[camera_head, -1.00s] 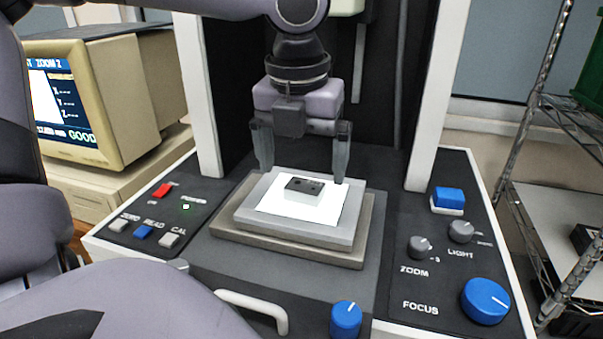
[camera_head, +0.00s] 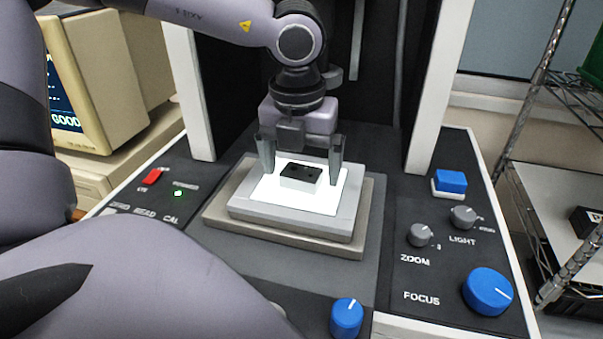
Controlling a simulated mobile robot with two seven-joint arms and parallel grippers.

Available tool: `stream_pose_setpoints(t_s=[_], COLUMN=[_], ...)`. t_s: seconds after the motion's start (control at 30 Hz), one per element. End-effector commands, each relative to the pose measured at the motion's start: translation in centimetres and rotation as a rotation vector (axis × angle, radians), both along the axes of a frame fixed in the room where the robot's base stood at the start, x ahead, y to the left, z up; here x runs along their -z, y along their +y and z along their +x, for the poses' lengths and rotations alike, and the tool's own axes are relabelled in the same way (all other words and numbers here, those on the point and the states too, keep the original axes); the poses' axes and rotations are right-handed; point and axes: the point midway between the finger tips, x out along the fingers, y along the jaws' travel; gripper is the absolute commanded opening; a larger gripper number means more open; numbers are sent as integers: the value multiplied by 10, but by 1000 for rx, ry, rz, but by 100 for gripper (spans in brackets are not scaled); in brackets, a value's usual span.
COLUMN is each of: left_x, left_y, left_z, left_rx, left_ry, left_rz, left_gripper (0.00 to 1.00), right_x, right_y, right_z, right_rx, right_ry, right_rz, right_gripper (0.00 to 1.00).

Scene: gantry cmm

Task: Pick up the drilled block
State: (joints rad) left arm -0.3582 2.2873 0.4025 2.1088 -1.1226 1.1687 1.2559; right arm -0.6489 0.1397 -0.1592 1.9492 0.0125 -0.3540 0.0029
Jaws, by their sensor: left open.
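The drilled block (camera_head: 301,175) is a small block with a dark top with holes and light sides. It rests on the bright white plate (camera_head: 325,200) of the stepped grey stage. My left gripper (camera_head: 301,178) points down with its two fingers open, one to the left and one to the right of the block in the picture. The fingertips appear close to the stage; I cannot tell whether they are level with the block. No finger visibly touches it. My right gripper is not in view.
White gantry columns (camera_head: 190,95) stand left and right of the stage. The right panel carries a blue focus knob (camera_head: 487,291), smaller grey knobs and a blue button (camera_head: 450,181). A blue knob (camera_head: 346,317) stands in front. A monitor (camera_head: 95,80) is at left, wire shelving at right.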

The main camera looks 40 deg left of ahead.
Motion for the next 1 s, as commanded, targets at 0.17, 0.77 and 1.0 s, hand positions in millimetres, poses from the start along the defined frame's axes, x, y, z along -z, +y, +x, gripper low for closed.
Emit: stream_pose_setpoints(t_s=[0.17, 0.77, 1.0], left_x=[6, 5, 0], left_y=[0, 0, 3], left_z=[1, 1, 1], left_rx=[-1, 0, -1], left_ry=[-2, -3, -3], left_rz=[-1, -1, -1], left_gripper=[96, 29, 29], right_x=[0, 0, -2], right_y=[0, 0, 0], right_z=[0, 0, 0], right_rx=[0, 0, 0], right_ry=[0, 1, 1], right_rz=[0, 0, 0], right_gripper=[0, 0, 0])
